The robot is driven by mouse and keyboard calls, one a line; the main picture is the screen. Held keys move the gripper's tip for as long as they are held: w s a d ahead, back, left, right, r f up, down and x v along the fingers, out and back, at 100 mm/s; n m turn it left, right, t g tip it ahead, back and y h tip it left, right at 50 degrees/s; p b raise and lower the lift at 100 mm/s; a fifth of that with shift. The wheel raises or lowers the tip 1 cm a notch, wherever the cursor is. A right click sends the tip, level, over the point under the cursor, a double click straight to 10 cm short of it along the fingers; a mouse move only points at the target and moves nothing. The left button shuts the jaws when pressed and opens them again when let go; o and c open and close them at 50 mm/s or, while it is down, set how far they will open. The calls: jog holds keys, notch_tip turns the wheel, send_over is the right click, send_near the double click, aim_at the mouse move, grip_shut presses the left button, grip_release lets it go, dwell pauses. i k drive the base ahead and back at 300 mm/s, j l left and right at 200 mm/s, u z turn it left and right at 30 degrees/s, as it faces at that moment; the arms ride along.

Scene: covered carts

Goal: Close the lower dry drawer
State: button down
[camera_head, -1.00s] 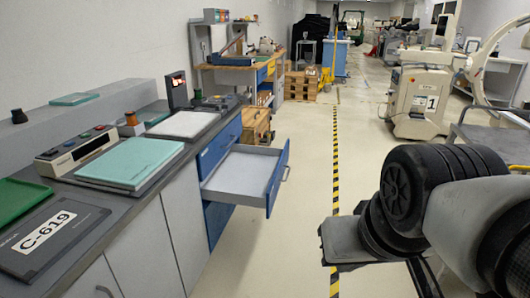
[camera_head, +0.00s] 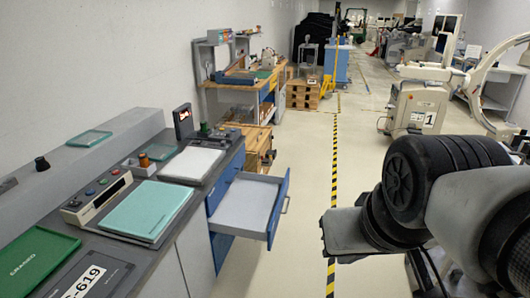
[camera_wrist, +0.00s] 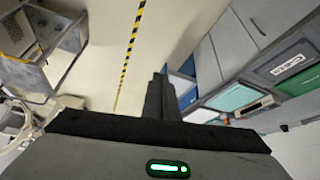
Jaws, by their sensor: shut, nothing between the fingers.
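A blue-fronted drawer with a pale grey inside (camera_head: 246,204) is pulled out of the blue cabinet at the end of the left counter. It looks empty, and its front with a handle (camera_head: 279,209) faces right. A blue front shows above it and another blue panel (camera_head: 221,247) below it. My gripper (camera_head: 340,234) is to the right of the drawer, apart from it, across the striped floor line. In the wrist view my gripper's fingers (camera_wrist: 158,97) are together and empty. The blue cabinet (camera_wrist: 183,84) shows just right of them, partly hidden.
The grey counter carries a teal case (camera_head: 146,208), a green tray (camera_head: 34,260) and a white panel (camera_head: 192,163). A wooden-topped workbench (camera_head: 252,80) and pallets (camera_head: 302,94) stand beyond. A wheeled machine (camera_head: 415,108) is at right. The floor between drawer and striped line (camera_head: 334,180) is clear.

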aim_at(251, 208)
jog(key=i+u, duration=0.1)
jog(key=i, duration=0.6)
jog(key=i+l, duration=0.1)
jog(key=i, duration=0.55)
jog(key=i+u, duration=0.15)
jog(key=i, duration=0.55)
